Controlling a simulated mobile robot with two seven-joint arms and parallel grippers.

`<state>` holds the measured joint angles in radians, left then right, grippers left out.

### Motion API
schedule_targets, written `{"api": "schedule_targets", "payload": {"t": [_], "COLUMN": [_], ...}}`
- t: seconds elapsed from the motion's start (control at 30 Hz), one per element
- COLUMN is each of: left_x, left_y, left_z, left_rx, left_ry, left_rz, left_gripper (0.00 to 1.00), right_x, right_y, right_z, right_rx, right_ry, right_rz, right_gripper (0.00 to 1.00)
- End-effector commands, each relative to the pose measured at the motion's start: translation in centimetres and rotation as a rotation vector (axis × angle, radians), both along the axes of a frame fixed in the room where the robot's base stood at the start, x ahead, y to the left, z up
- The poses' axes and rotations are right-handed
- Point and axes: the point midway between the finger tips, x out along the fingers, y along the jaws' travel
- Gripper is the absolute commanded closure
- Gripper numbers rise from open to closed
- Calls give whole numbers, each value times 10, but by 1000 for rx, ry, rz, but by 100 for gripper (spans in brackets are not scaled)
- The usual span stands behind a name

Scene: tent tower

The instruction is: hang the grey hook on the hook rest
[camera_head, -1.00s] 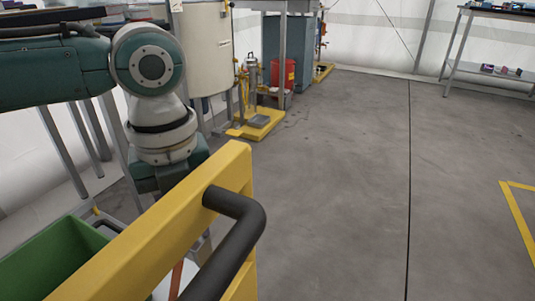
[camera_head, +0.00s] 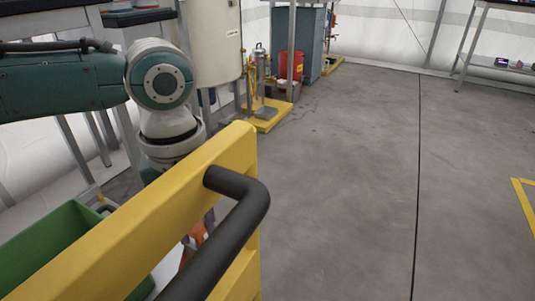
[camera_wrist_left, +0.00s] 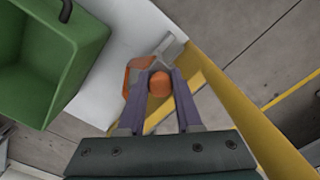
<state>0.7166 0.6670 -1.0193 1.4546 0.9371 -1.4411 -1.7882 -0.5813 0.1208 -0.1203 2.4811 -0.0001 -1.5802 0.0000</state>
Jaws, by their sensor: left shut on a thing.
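My left gripper (camera_wrist_left: 157,85) points down beside a yellow panel (camera_wrist_left: 240,110). In the left wrist view its purple-grey fingers close around an orange thing with a round end (camera_wrist_left: 159,84). A light grey piece (camera_wrist_left: 172,47) shows just beyond the fingertips; I cannot tell whether it is part of the held thing or the grey hook. In the head view the gripper (camera_head: 196,240) is mostly hidden behind the yellow panel (camera_head: 150,205), with only some orange and purple showing. I cannot make out the hook rest. My right gripper is out of view.
A black bar handle (camera_head: 240,220) sticks out from the yellow panel. A green bin (camera_head: 60,245) stands at the left, and also shows in the wrist view (camera_wrist_left: 45,60). A red bucket (camera_head: 291,66) and yellow platform (camera_head: 268,115) stand farther back. The floor at right is clear.

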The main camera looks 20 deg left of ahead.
Motion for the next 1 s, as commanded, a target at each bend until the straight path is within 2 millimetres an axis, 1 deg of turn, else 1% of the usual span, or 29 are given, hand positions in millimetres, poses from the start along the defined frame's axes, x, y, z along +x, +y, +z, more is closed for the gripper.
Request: {"api": "schedule_targets", "payload": {"t": [0.03, 0.7, 1.0], "left_x": [0, 0, 0], "left_y": [0, 0, 0], "left_z": [-8, -67, -85], "left_rx": [0, -1, -1], "left_ry": [0, -1, -1], "left_rz": [0, 0, 0], "left_gripper": [100, 100, 100], "right_x": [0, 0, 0], "right_y": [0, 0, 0], "right_z": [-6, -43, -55], "right_rx": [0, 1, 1], "right_ry": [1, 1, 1], "right_rz": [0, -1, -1], "right_gripper": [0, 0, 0]}}
